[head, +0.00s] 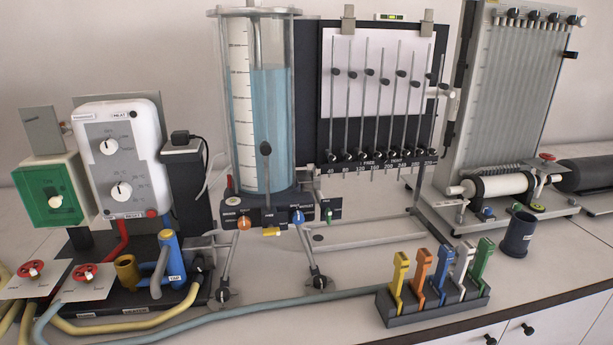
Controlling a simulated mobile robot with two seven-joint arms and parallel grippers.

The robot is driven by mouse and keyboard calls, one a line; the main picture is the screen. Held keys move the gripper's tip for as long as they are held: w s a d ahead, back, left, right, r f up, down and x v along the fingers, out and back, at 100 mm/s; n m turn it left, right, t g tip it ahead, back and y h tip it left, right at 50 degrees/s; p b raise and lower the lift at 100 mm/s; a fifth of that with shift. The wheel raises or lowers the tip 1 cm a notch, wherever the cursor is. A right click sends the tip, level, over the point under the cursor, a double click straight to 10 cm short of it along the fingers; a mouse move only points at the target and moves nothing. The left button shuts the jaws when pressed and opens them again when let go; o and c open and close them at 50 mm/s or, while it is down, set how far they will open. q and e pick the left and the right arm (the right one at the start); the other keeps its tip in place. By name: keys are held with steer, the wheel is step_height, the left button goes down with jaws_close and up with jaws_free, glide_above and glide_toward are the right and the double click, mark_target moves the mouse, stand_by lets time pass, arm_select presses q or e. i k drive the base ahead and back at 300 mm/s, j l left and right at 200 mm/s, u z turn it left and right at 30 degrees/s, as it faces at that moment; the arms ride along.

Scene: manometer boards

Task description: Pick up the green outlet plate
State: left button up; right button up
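A green plate-like piece (482,260) stands upright in the right-end slot of a dark grey rack (440,309) near the counter's front edge. It is tall and narrow, with a slot near its top; its lower end is hidden in the rack. To its left in the same rack stand a white piece (461,264), a blue piece (440,274), an orange piece (420,271) and a yellow piece (399,278), similar in shape. Neither of my grippers is in the head view.
A dark blue cup (518,233) stands just right of the rack. Behind are a tall water cylinder (270,110) and manometer boards (385,90). A pale blue hose (300,304) runs to the rack's left end.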

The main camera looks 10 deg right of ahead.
mark_target(485, 248)
steer(key=z, duration=1.25)
steer(key=l+u, duration=0.2)
steer(key=u, duration=0.2)
steer(key=i+l+u, duration=0.1)
steer(key=u, duration=0.35)
steer(key=k+l+u, duration=0.1)
steer(key=l+u, duration=0.35)
steer(key=l, duration=1.15)
steer(key=k+l+u, duration=0.1)
steer(key=l, duration=0.5)
steer(key=k+l, duration=0.15)
steer(key=l, duration=0.45)
steer(key=l+u, duration=0.1)
steer(key=l, duration=0.5)
steer(key=k, duration=0.1)
